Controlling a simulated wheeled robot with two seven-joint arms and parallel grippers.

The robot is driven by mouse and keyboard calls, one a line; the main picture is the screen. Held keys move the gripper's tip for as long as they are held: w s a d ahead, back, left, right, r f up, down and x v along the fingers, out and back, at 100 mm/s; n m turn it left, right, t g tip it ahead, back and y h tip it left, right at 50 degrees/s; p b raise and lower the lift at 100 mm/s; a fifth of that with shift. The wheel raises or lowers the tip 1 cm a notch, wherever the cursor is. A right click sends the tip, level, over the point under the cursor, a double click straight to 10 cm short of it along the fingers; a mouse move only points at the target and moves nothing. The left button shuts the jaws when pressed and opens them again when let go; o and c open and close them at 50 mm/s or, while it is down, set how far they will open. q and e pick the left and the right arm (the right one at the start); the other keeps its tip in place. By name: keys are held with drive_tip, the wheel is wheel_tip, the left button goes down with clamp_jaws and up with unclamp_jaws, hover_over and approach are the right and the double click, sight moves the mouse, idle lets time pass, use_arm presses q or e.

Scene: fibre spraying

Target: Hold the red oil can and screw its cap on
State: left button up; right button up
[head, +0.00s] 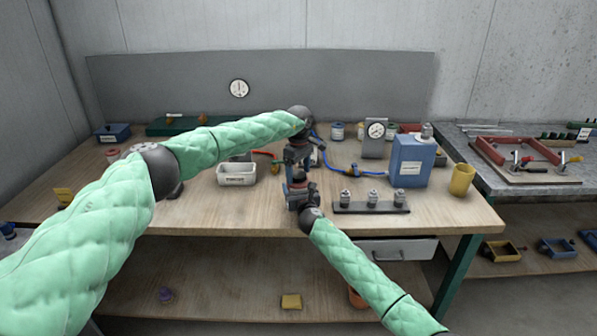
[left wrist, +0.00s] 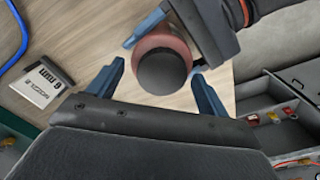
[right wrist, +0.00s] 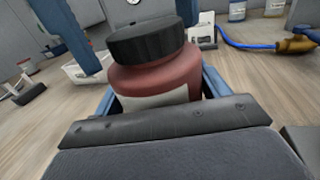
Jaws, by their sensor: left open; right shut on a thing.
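The red oil can (right wrist: 155,80) stands upright in the right wrist view, with a pale label on its front. Its black cap (right wrist: 146,38) sits on top; I cannot tell how tightly it is seated. My right gripper (head: 299,196) is shut on the can, one finger on each side of its body. My left gripper (head: 297,158) is open just above the can. In the left wrist view, the fingers of the left gripper (left wrist: 157,68) are on either side of the black cap (left wrist: 162,71), apart from it. In the head view the grippers mostly hide the can.
The wooden workbench (head: 245,215) carries a white labelled bin (head: 237,174) left of the grippers. A dark rack with metal fittings (head: 371,208), a blue box (head: 410,162) and a yellow cup (head: 462,180) stand to the right. A blue hose (head: 340,166) runs behind.

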use_arm(q)
drive_tip(key=shift+r, duration=0.1)
wheel_tip(320, 180, up, 12)
use_arm(e)
drive_tip(key=shift+d, duration=0.1)
idle(0.4)
drive_tip(key=o, duration=2)
drive_tip(key=shift+c, duration=0.2)
use_arm(q)
drive_tip(key=shift+w, duration=0.1)
drive_tip(key=shift+f+b, duration=0.8)
drive_tip(key=shift+f, duration=0.15)
use_arm(e)
drive_tip(key=shift+v, duration=3.8)
drive_tip(key=shift+f, duration=0.1)
